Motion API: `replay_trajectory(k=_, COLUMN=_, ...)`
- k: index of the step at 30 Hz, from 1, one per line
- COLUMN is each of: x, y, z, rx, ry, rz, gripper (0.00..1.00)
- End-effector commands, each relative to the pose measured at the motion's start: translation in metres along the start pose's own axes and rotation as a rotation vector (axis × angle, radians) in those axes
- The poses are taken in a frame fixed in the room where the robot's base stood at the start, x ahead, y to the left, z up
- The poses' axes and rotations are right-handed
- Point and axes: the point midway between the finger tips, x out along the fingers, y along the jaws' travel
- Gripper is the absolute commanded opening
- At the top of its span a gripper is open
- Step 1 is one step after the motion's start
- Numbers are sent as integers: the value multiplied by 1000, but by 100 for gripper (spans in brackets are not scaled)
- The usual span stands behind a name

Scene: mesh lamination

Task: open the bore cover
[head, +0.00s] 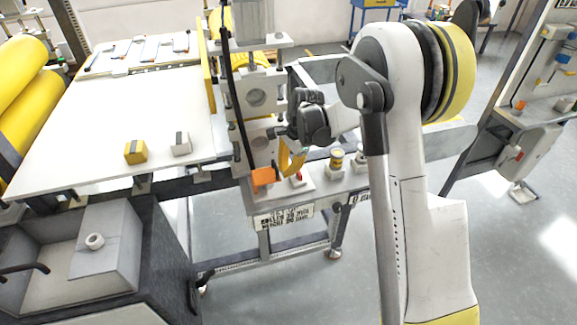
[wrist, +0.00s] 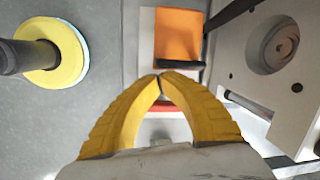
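My gripper (head: 290,168) hangs beside the machine's side plate in the head view. In the wrist view its two yellow fingers (wrist: 160,78) meet at the tips, with nothing seen held between them. An orange square piece (wrist: 179,36) with a dark lower edge lies just beyond the fingertips; it also shows in the head view (head: 263,177). I cannot tell for sure whether this piece is the bore cover. A round bore (wrist: 278,45) in the light side plate is at the upper right of the wrist view and looks uncovered.
A yellow disc with a dark post (wrist: 68,62) stands left of the fingers. A red part (wrist: 160,106) shows below through the finger gap. In the head view, a yellow-topped knob (head: 336,160) stands on the ledge, and a white table (head: 85,135) carries small blocks.

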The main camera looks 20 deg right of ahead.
Motion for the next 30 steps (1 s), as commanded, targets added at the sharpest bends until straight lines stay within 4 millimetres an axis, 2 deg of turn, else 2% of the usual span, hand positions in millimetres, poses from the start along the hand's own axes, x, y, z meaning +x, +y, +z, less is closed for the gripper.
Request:
replay_trajectory(k=14, x=0, y=0, z=1, rx=-1, ry=8, rz=2, gripper=0)
replay_trajectory(k=30, x=-8, y=-4, z=10, rx=-10, ry=98, rz=27, gripper=0)
